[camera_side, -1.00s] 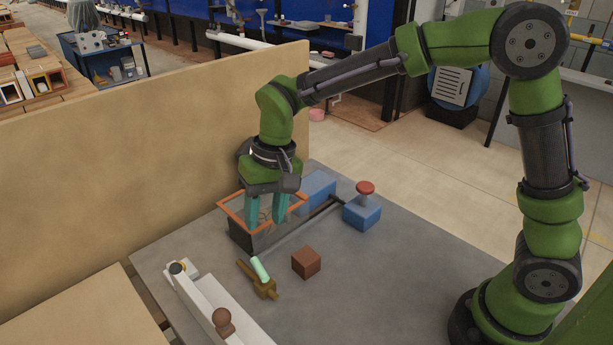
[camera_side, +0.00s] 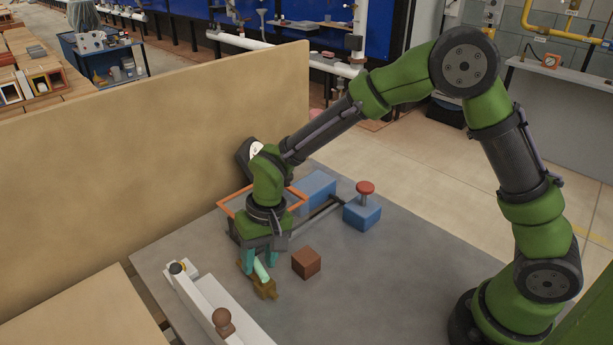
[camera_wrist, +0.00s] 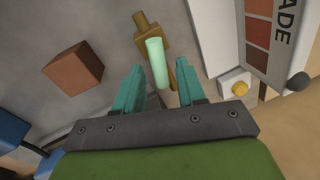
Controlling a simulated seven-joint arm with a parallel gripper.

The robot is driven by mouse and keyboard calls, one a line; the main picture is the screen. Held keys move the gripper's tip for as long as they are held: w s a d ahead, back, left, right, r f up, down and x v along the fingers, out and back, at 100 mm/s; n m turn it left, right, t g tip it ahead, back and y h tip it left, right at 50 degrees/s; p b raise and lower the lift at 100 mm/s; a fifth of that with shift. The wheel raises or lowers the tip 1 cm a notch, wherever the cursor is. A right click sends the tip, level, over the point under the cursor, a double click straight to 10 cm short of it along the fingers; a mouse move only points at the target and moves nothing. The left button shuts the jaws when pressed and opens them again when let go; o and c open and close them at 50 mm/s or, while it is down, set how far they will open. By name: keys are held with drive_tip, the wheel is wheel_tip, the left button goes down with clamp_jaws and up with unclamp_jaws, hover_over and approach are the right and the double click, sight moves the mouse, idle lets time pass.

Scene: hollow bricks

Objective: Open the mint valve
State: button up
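The mint valve is a brass body (camera_side: 265,290) with a mint handle (camera_side: 262,270), lying on the grey table. In the wrist view, the mint handle (camera_wrist: 157,60) lies ahead of and between my two teal fingers, with the brass body (camera_wrist: 150,35) beyond it. My gripper (camera_side: 260,261) points down over the handle end of the valve. My gripper (camera_wrist: 157,76) is open, with a gap on both sides of the handle. I cannot tell how far the fingertips are above the handle.
A brown cube (camera_side: 306,262) stands right of the valve. A white rail-like fixture (camera_side: 207,302) with a brown knob is at the left. An orange-rimmed box (camera_side: 232,205) lies behind my gripper. A blue block with a red button (camera_side: 364,207) is at the back right. A tan wall (camera_side: 130,150) bounds the back.

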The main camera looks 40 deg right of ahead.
clamp_jaws()
drive_tip(key=shift+w+a+n+g, duration=0.1)
drive_tip(key=shift+a+n+g, duration=0.05)
drive_tip(key=shift+n, duration=0.6)
drive_tip(key=shift+w+a+n+g, duration=0.1)
drive_tip(key=shift+a+n+g, duration=0.05)
drive_tip(key=shift+n, duration=0.6)
drive_tip(key=shift+o, duration=0.6)
unclamp_jaws()
drive_tip(key=shift+s, duration=0.1)
drive_tip(key=d+r, duration=0.3)
drive_tip(key=r, duration=1.3)
drive_tip(key=shift+d+r, duration=0.15)
drive_tip(key=shift+r, duration=0.2)
drive_tip(key=s+d+r+m+t, duration=0.3)
drive_tip(key=s+d+t, duration=0.4)
drive_tip(key=s+d, duration=0.8)
drive_tip(key=shift+s+d+m, duration=0.15)
drive_tip(key=shift+s+m, duration=0.45)
drive_tip(key=shift+s, duration=0.25)
